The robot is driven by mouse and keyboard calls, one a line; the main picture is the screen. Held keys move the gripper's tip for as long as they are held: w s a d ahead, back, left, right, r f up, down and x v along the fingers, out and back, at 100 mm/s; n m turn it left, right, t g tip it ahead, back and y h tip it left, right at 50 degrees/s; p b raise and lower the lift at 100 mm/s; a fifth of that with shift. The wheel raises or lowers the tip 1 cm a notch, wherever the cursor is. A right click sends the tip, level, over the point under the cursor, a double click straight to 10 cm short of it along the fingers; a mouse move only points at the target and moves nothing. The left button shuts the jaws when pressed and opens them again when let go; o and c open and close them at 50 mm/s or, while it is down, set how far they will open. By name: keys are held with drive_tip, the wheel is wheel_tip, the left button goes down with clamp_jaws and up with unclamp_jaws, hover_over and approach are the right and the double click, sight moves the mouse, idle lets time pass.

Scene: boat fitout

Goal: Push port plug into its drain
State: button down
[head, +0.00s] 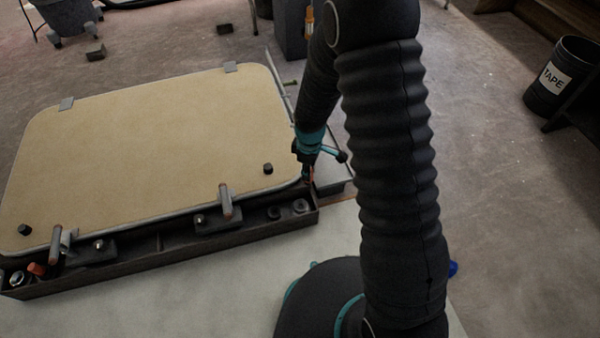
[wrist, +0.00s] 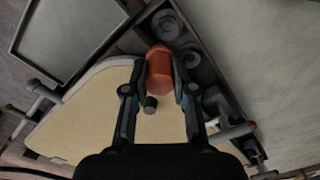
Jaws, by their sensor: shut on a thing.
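My gripper (head: 308,172) is shut on an orange-red plug (wrist: 159,75), held between both fingertips in the wrist view. In the head view only a sliver of orange shows at the fingertips, by the near right corner of the tan hatch lid (head: 150,150). Two round drain fittings lie in the dark channel at its right end, in the head view (head: 300,206) and (head: 273,213). The wrist view shows them just beyond the plug (wrist: 167,24) and beside it (wrist: 190,58). The plug appears apart from both; its height above them is unclear.
Another orange plug (head: 37,269) and a round fitting (head: 16,278) are at the channel's left end. Latch handles (head: 226,201) and (head: 57,244) stand up along the lid's near edge. A grey tray (head: 332,178) lies right of the lid.

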wheel_tip(320, 180, down, 11)
drive_tip(key=a+n+b, duration=0.2)
drive_tip(key=n+b, duration=0.1)
drive_tip(key=b, duration=0.3)
drive_tip(key=shift+s+a+r+b, duration=0.2)
drive_tip(key=shift+s+b, duration=0.1)
drive_tip(key=shift+s, duration=0.1)
drive_tip(key=shift+f, duration=0.15)
idle(0.4)
drive_tip(key=shift+f+b, duration=1)
drive_tip(key=shift+f, duration=1.35)
drive_tip(key=c, duration=0.9)
unclamp_jaws()
drive_tip(key=shift+o, duration=0.2)
drive_tip(key=shift+r, duration=0.15)
